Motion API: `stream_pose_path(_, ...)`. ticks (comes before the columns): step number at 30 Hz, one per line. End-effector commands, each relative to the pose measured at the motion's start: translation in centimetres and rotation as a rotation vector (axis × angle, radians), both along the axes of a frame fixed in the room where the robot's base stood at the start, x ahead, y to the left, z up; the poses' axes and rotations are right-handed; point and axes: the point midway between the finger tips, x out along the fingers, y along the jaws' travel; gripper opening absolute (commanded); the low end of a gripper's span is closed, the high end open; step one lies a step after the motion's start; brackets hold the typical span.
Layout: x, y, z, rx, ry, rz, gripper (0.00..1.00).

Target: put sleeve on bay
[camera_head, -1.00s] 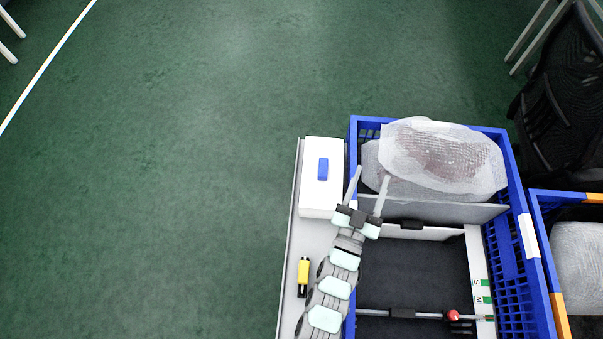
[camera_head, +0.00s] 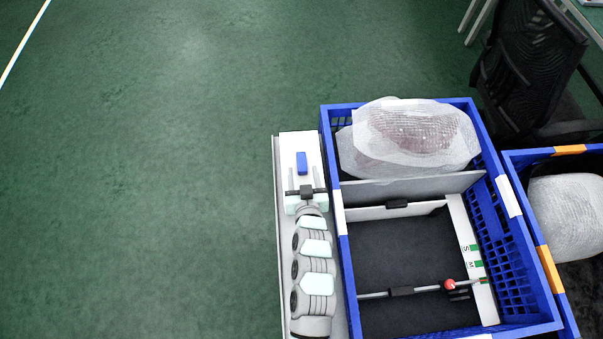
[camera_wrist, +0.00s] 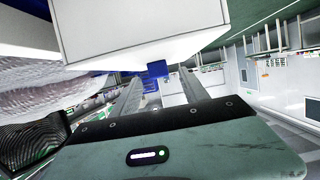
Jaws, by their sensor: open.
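White mesh sleeving wraps a reddish lamp (camera_head: 415,130) in the back section of the blue crate (camera_head: 327,190); whether it is one sleeve or several layers I cannot tell. White mesh also shows at the left of the wrist view (camera_wrist: 45,88). The crate's front bay (camera_head: 395,250) has a dark, bare floor. My gripper (camera_head: 305,185) is open and empty, left of the crate, at the white box (camera_head: 295,145) with a blue tab (camera_head: 301,163). In the wrist view the fingers (camera_wrist: 163,85) point toward the blue tab (camera_wrist: 157,68); contact cannot be told.
A grey divider (camera_head: 410,188) separates the crate's sections. A rod with a red knob (camera_head: 449,285) crosses the front bay. A second blue crate (camera_head: 545,235) holds another mesh-wrapped item (camera_head: 568,215) at right. A black chair (camera_head: 525,65) stands behind. Green floor is clear at left.

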Motion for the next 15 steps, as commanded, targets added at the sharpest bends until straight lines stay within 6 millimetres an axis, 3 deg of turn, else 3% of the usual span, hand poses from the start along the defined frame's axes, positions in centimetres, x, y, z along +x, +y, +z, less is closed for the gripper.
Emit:
stream_pose_path(6, 3.1, 0.2, -0.8, 0.0, -0.005, -0.001, 0.53)
stream_pose_path(15, 3.5, 0.3, -1.0, -0.001, -0.002, -0.001, 0.52)
